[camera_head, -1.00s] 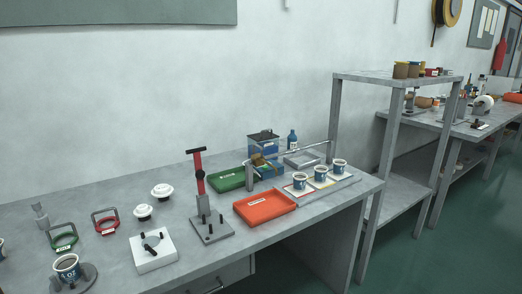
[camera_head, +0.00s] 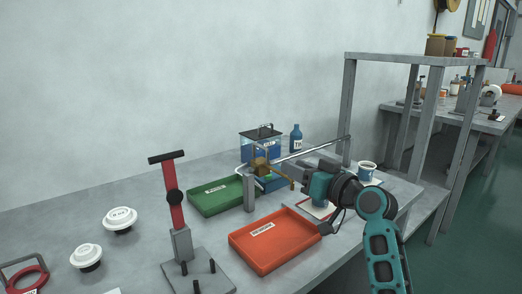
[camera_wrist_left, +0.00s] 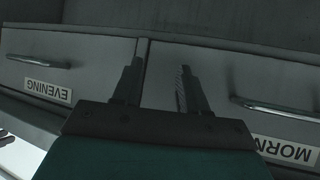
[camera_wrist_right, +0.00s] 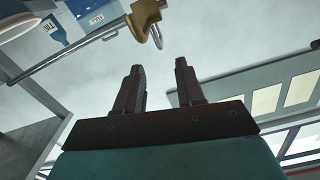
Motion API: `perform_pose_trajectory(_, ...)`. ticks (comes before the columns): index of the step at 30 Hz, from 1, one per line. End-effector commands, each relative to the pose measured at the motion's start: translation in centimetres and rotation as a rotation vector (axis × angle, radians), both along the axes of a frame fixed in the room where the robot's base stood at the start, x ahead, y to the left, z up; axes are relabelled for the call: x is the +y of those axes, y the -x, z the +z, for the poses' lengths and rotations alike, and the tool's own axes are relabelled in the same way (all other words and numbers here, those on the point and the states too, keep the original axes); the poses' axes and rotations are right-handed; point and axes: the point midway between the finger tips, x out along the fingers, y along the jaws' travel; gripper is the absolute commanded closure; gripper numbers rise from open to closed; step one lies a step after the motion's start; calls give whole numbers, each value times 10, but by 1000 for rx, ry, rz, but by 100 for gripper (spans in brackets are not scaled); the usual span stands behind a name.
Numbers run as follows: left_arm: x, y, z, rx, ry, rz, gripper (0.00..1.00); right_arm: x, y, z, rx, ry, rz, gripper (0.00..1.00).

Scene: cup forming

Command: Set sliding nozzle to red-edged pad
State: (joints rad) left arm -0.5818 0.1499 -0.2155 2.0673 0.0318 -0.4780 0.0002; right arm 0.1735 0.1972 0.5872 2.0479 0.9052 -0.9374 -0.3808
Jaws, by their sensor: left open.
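The brass-coloured sliding nozzle (camera_head: 261,165) hangs on a metal rail (camera_head: 315,148) above the back of the bench. It also shows beyond my right fingertips in the right wrist view (camera_wrist_right: 143,18). My right gripper (camera_head: 292,170) is just right of the nozzle; in the right wrist view its jaws (camera_wrist_right: 161,82) are apart with nothing between them. A pad with a reddish edge (camera_head: 309,209) lies below my right gripper, partly hidden by it. My left gripper (camera_wrist_left: 157,82) is open and empty in front of drawers, outside the head view.
An orange tray (camera_head: 272,242) and a green tray (camera_head: 215,197) lie on the bench. A blue tank (camera_head: 259,146) and blue bottle (camera_head: 296,138) stand behind. A cup (camera_head: 366,171) stands right of my gripper. A red-handled press (camera_head: 175,195) stands at left.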

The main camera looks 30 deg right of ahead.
Motion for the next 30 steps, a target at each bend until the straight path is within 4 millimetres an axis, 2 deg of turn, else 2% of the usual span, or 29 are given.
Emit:
perform_pose_trajectory(4, 0, -1, 1, -6, 1, -1, 57, -3, -2, 7, -19, -4, 5, 62)
perform_pose_trajectory(7, 0, 1, -1, 0, 0, -2, 57, -2, -12, 7, -20, -7, 5, 62)
perform_pose_trajectory(21, 1, 7, -11, 14, -3, -3, 57, 6, -100, 6, -18, -5, 5, 62)
perform_pose_trajectory(25, 1, 6, -12, 14, -3, -3, 57, 7, -116, 6, -18, -5, 4, 62)
perform_pose_trajectory(30, 1, 6, -13, 13, -1, -1, 57, 8, -126, 6, -17, -3, 4, 62)
